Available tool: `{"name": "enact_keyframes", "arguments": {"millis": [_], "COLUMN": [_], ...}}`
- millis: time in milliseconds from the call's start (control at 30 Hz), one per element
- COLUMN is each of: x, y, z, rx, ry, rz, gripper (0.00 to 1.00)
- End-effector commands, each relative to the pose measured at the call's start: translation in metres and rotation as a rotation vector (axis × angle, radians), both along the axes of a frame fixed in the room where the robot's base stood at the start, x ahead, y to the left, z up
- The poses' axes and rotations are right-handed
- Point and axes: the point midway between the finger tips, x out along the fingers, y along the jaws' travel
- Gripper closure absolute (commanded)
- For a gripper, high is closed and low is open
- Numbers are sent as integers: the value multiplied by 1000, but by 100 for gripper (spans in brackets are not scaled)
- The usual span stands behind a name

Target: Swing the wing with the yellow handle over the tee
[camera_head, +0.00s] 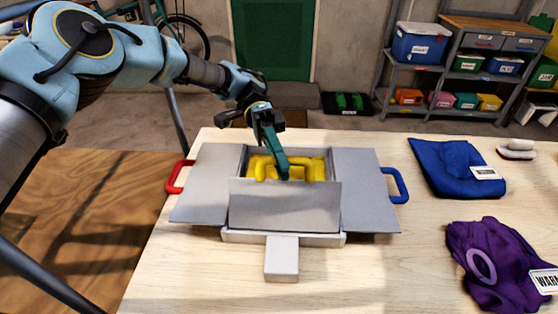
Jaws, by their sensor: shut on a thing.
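A grey folding board stands on the table, with a flat left wing (208,185) with a red handle (178,177) and a flat right wing (363,190) with a blue handle (397,186). The near wing (285,207) is raised and tilted, and its yellow handle (306,170) shows at its top edge. My gripper (283,172) is shut on the yellow handle, coming down from above and behind. Yellow cloth, seemingly the tee (317,163), lies in the board's middle behind the raised wing, which hides most of it.
A grey block (282,258) juts from the board's near side. On the right lie a folded blue garment (445,165), a crumpled purple garment (490,262) and a white-topped object (516,149). The table (200,270) is bare at the near left. Shelves (430,85) stand behind.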

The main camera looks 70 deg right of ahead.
Motion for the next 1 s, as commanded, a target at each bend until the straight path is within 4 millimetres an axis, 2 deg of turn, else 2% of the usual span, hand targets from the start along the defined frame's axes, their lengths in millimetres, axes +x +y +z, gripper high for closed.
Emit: {"name": "enact_keyframes", "arguments": {"millis": [67,100,200,433,567,1000], "x": [4,4,3,3,2,2], "y": [2,2,2,1,1,1], "z": [-6,-6,-5,-2,8,87], "rx": [6,6,6,2,1,1], "ry": [-10,-10,-9,-8,-8,-3], "rz": [-5,-5,-4,-4,-2,-2], "gripper": [100,76,66,66,66,66]}}
